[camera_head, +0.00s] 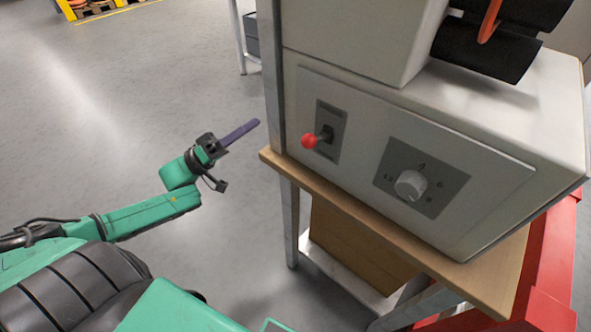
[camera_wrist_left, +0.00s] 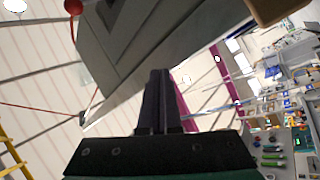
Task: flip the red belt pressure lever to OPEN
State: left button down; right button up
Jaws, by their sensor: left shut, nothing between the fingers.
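The red belt pressure lever (camera_head: 310,141) is a red ball knob on a short stem. It sticks out from a dark plate (camera_head: 328,132) on the front of a light grey machine (camera_head: 440,160). The plate's lettering is too small to read. My left gripper (camera_head: 254,124) is shut and empty, to the left of the lever and apart from it. In the left wrist view its fingers (camera_wrist_left: 159,75) are together, and the red knob (camera_wrist_left: 73,6) shows at the top left edge. My right gripper is not in view.
A round dial (camera_head: 410,185) sits right of the lever. The machine stands on a wooden-topped table (camera_head: 330,195) with metal legs. Red equipment (camera_head: 560,250) is at the right.

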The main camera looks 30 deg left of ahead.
aim_at(317, 139)
pick_arm(q)
jog(key=s+d+r+m+g+h+b, duration=0.2)
jog(key=s+d+r+m+g+h, duration=0.1)
jog(key=s+d+g+h, duration=0.1)
jog(key=d+g+h, duration=0.1)
jog(key=g+h, duration=0.1)
jog(key=h, duration=0.1)
jog(key=shift+s+r+b, duration=0.3)
jog(key=shift+s+b, duration=0.05)
jog(key=shift+s, duration=0.05)
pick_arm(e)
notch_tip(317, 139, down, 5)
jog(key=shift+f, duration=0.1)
pick_arm(q)
jog(key=x, duration=1)
jog(key=s+d+f, duration=0.1)
jog(key=s+f, duration=0.1)
jog(key=shift+s+d+f, duration=0.3)
jog(key=shift+d+f, duration=0.05)
jog(key=shift+f, duration=0.05)
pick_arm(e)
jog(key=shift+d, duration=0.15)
